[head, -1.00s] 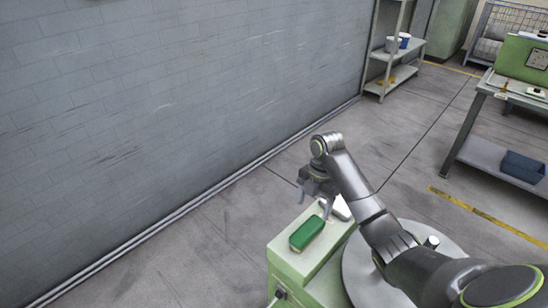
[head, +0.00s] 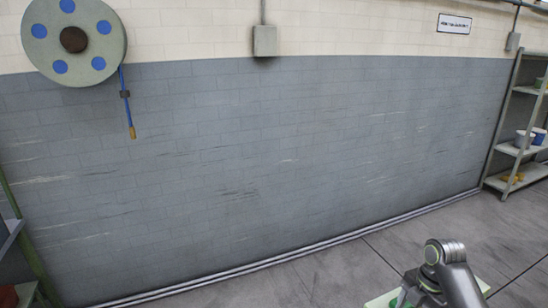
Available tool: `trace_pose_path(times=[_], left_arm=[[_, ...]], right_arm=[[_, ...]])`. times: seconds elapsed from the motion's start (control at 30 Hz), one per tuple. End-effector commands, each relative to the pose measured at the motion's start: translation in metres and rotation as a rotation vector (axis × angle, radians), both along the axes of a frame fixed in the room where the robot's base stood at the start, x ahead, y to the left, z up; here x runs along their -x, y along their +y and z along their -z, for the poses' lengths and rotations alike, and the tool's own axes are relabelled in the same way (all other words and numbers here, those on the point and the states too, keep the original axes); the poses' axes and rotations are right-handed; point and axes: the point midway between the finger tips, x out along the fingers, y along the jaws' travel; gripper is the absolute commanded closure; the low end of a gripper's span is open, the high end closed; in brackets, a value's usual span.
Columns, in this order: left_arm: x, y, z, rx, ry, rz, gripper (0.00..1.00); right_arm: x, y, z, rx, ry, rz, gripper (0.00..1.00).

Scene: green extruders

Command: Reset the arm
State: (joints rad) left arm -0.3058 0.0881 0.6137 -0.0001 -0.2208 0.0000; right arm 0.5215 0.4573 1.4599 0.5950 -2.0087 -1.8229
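My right arm shows at the bottom right of the head view, its grey wrist bent downward. My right gripper (head: 418,294) is only partly visible, cut off by the bottom edge, so its fingertips are hidden. A sliver of a green object (head: 393,303) and part of a pale green surface (head: 376,302) show beside and under it. I cannot tell whether the gripper touches anything. My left gripper is not in view.
A grey brick wall (head: 250,170) fills most of the view. A hose reel (head: 73,40) hangs at top left. A shelf (head: 515,150) with tubs stands at the right. A green frame (head: 25,235) stands at the left edge. The floor (head: 440,220) along the wall is clear.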

Motion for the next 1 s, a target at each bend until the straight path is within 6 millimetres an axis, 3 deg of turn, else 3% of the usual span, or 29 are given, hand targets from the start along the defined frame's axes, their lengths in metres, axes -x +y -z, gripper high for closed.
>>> trace_pose_path(times=[0.37, 0.57, 0.8, 1.0], left_arm=[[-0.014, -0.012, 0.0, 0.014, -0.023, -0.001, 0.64], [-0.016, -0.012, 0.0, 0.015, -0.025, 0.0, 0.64], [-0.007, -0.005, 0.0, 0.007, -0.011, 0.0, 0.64], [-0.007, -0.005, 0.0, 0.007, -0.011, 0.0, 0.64]], right_arm=[[0.041, 0.01, 0.041, 0.042, -0.014, 0.251, 0.31], [0.075, 0.018, 0.066, 0.061, -0.037, 0.459, 0.31], [0.151, 0.032, 0.094, 0.061, -0.097, 0.906, 0.31], [0.218, 0.039, 0.092, 0.02, -0.164, 1.349, 0.31]])
